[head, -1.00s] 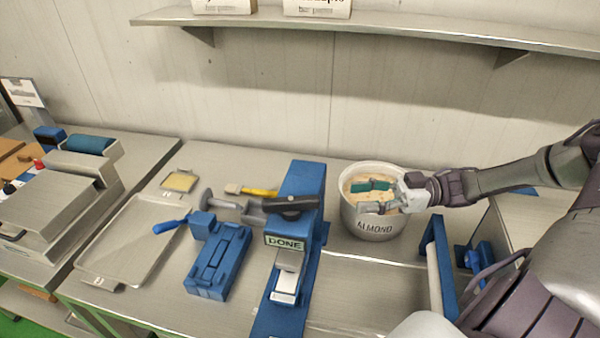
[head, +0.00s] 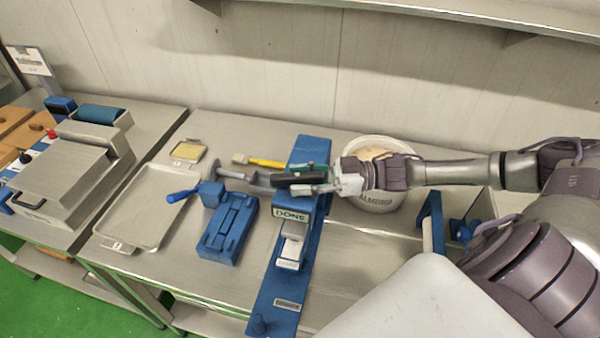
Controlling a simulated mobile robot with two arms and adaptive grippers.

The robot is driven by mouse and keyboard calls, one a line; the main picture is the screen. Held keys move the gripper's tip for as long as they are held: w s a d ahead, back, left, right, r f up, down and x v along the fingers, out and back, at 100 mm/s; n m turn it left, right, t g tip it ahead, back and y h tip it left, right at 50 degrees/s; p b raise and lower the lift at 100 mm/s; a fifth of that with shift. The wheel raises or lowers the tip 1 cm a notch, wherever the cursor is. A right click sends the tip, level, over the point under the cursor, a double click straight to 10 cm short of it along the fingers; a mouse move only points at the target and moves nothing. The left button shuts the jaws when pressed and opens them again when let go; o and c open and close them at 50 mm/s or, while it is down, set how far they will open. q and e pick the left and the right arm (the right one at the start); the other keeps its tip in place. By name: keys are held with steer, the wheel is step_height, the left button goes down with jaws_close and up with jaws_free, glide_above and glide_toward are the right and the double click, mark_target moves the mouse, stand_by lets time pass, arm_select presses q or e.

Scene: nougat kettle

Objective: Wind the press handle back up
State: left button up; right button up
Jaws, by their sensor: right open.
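The blue press (head: 270,300) stands on the bench with a "DONE" label on its front. Its black handle (head: 290,180) lies sideways across the top, joined to a grey metal arm on the left. My right gripper (head: 308,178) reaches in from the right. Its open fingers are at the handle's right end, one on the far side and one on the near side. Contact with the handle cannot be made out. A pale item (head: 292,247) shows in the press below the label. My left gripper is not in view.
The white almond tub (head: 378,200) stands behind my right wrist. A blue fixture with a blue-handled tool (head: 225,228) stands left of the press, beside an empty metal tray (head: 140,225). A blue frame (head: 433,222) stands to the right.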

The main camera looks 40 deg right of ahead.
steer(key=shift+w+a, duration=0.1)
jaws_close()
steer(key=n+g+b, duration=0.1)
steer(key=b, duration=0.1)
steer(key=n+g+y+b, duration=0.1)
steer(key=g, duration=0.1)
steer(key=n+g+y+b, duration=0.1)
steer(key=b, duration=0.1)
steer(key=shift+w+f+n+g+b, duration=0.25)
steer(key=shift+n+g+b, duration=0.05)
steer(key=shift+g+b, duration=0.1)
arm_select(q)
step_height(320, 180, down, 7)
steer(key=b, duration=0.1)
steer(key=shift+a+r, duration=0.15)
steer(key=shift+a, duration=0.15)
arm_select(e)
steer(key=shift+r+n+g+y, duration=0.15)
steer(key=shift+n+g, duration=0.25)
steer(key=shift+g, duration=0.3)
steer(key=shift+r+n+g+y, duration=0.15)
steer(key=shift+n+g, duration=0.25)
steer(key=shift+g, duration=0.3)
jaws_free()
steer(key=shift+s, duration=0.1)
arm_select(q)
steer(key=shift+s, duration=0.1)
arm_select(e)
steer(key=shift+d, duration=0.2)
